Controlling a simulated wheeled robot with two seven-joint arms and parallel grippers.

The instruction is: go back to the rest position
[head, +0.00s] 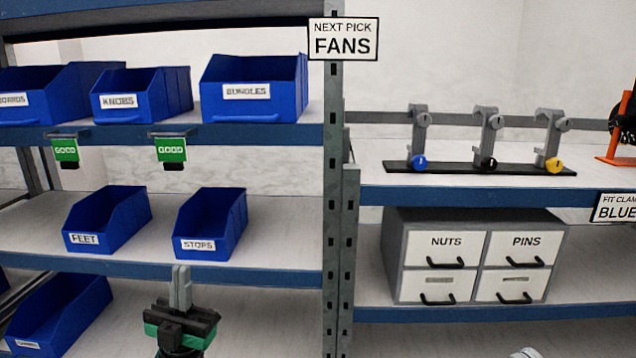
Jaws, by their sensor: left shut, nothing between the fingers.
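My left gripper (181,288) is in the lower middle-left of the head view, pointing up, with its two grey fingers together and nothing between them. It is in front of the shelf edge below the blue STOPS bin (217,262). Its arm runs down out of the bottom of the picture.
Blue bins marked KNOBS (125,116), BUNDLES (262,118) and FEET (82,252) stand on the left shelves. A grey post (333,200) divides the racks. Right are a clamp rack (450,168) and a NUTS and PINS drawer cabinet (482,222).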

